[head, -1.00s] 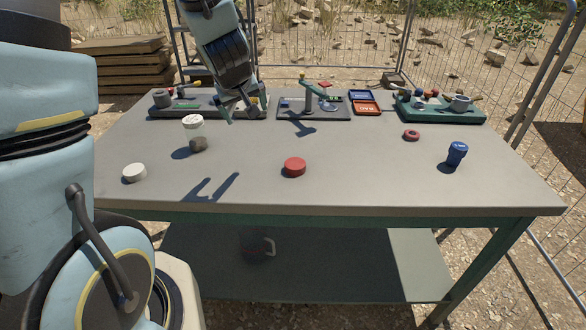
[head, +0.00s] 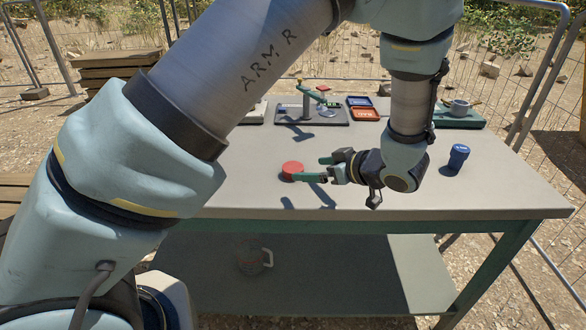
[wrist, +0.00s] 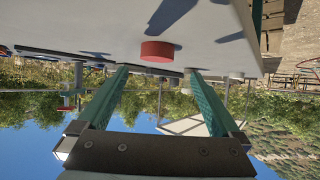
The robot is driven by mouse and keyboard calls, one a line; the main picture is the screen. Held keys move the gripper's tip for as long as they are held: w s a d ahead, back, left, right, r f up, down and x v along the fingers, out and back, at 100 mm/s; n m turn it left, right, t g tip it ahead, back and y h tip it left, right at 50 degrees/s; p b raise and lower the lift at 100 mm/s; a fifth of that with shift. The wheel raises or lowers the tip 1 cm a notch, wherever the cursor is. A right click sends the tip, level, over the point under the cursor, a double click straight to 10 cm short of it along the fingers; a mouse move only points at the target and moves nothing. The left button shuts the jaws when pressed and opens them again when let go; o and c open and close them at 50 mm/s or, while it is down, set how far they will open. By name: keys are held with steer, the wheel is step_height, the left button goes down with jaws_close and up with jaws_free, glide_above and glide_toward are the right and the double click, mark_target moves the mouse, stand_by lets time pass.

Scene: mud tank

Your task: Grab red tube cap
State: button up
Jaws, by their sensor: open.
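The red tube cap (head: 292,169) is a short round disc lying on the grey table, left of the middle of its top. It also shows in the wrist view (wrist: 157,51), beyond and between the fingertips. My gripper (head: 325,168) is held low and sideways to the right of the cap, with its fingers pointing left. Its two green fingers (wrist: 148,72) are spread apart with nothing between them. In the head view the near fingertip lies close to the cap; I cannot tell whether it touches.
A blue capped container (head: 458,157) stands on the right of the table. At the back are a grey tray with a small stand (head: 312,110), blue and orange boxes (head: 363,108) and a green tray (head: 458,120). My arm covers the table's left part. The front right is clear.

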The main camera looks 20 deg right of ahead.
mark_target(295, 168)
steer(key=shift+d+p+x, duration=0.1)
steer(key=shift+p+x, duration=0.5)
steer(key=shift+x, duration=1.3)
steer(key=shift+d+p+x, duration=0.15)
steer(key=shift+p+x, duration=0.4)
steer(key=shift+x, duration=1.3)
steer(key=shift+w, duration=0.15)
steer(key=shift+r, duration=0.1)
steer(key=c, duration=1.3)
